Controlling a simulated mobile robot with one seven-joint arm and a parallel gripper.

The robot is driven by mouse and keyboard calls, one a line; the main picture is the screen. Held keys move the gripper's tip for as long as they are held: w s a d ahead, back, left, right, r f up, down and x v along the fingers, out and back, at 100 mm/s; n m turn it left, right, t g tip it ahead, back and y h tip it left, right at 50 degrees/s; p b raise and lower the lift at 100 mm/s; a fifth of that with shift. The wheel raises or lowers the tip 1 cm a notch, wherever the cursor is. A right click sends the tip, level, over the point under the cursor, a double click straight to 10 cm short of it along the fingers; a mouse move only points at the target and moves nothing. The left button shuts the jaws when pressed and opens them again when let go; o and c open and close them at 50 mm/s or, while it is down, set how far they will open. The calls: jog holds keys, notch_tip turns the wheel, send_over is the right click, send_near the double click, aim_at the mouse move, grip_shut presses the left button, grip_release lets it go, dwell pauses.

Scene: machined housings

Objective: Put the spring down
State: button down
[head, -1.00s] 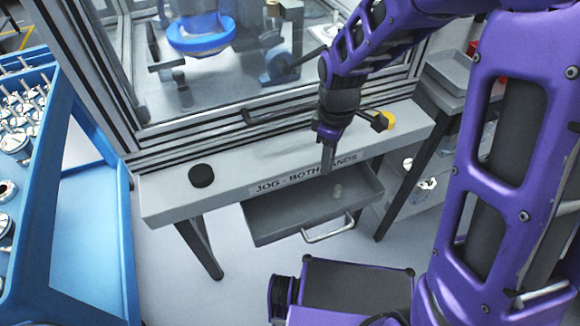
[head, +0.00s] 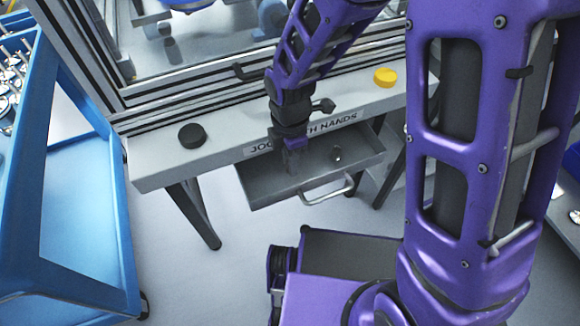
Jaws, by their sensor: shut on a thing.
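My gripper (head: 292,162) points down over the left part of the open grey drawer (head: 262,186), with its fingers low, in front of the bench's front face. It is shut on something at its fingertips. The held thing is too small and dark to make out clearly; I take it to be the spring. I cannot tell whether it touches the drawer floor. A small pale thing (head: 337,155) is in the drawer, right of my gripper, too small to name.
The drawer has a bar handle (head: 327,190) at its front. Above it is the bench top (head: 230,135) with a black knob (head: 192,136) at left and a yellow knob (head: 384,77) at right. A blue cart (head: 85,215) stands at left.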

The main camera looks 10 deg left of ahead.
jog(key=shift+f+b, duration=0.35)
jog(key=shift+f, duration=1.25)
jog(key=shift+f, duration=0.2)
jog(key=c, duration=0.7)
grip_release()
jog(key=shift+o, duration=0.2)
notch_tip(320, 180, up, 12)
jog(key=p, duration=0.3)
jog(key=shift+r, duration=0.25)
